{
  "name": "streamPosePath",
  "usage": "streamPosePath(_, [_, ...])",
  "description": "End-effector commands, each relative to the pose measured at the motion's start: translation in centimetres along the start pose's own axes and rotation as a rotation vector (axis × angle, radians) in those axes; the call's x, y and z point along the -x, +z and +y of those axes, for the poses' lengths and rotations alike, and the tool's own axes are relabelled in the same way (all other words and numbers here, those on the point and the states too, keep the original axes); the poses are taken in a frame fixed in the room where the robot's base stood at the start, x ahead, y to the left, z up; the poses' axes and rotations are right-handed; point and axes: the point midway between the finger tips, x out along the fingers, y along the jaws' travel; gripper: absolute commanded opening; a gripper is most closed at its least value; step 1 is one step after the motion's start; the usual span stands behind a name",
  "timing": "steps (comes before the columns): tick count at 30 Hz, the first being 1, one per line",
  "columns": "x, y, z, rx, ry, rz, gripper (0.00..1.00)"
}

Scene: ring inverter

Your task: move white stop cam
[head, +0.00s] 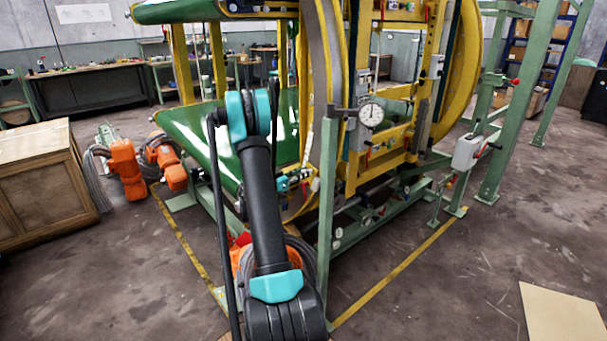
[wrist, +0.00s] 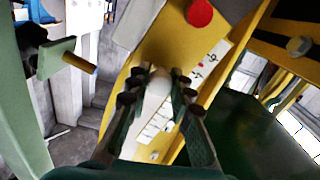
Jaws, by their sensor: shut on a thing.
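The white stop cam (wrist: 155,98) is a pale, rounded, elongated piece in the middle of the wrist view. It lies over a yellow panel (wrist: 135,75) beside a white marked strip (wrist: 207,68). My gripper (wrist: 158,87) has one finger on each side of the cam and is shut on it. The fingers hide parts of the cam's edges. In the head view my arm stands in front of the ring inverter (head: 324,70), and I cannot make out the cam there.
A red round knob (wrist: 199,13) sits above the cam on the yellow panel. A green plate with a yellow peg (wrist: 80,63) is at left. In the head view, a green post (head: 327,210) stands close right of my arm. Open floor (head: 440,290) lies at right.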

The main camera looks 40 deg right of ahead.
Motion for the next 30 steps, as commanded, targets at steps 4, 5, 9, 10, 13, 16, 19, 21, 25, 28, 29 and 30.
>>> streamPosePath(4, [0.0,0.0,0.0,0.0,0.0,0.0,0.0])
streamPosePath(5, [0.0,0.0,0.0,0.0,0.0,0.0,0.0])
streamPosePath(9, [0.0,-0.5,0.1,0.005,0.0,0.0,0.0])
streamPosePath(10, [0.0,-0.8,0.2,0.008,0.0,0.001,0.0])
streamPosePath(13, [-0.1,-2.4,0.6,0.024,0.0,0.002,0.0])
streamPosePath(16, [-0.1,-4.1,1.1,0.044,-0.001,0.004,0.0])
streamPosePath(19, [-0.1,-5.7,1.7,0.063,-0.001,0.005,0.0])
streamPosePath(21, [-0.1,-6.5,1.9,0.074,-0.002,0.006,0.0])
streamPosePath(25, [-0.1,-7.4,2.3,0.085,-0.002,0.006,0.0])
streamPosePath(28, [-0.1,-7.6,2.3,0.088,-0.002,0.007,0.0])
streamPosePath(29, [-0.1,-7.6,2.3,0.089,-0.002,0.007,0.0])
streamPosePath(30, [-0.1,-7.6,2.3,0.089,-0.002,0.007,0.0])
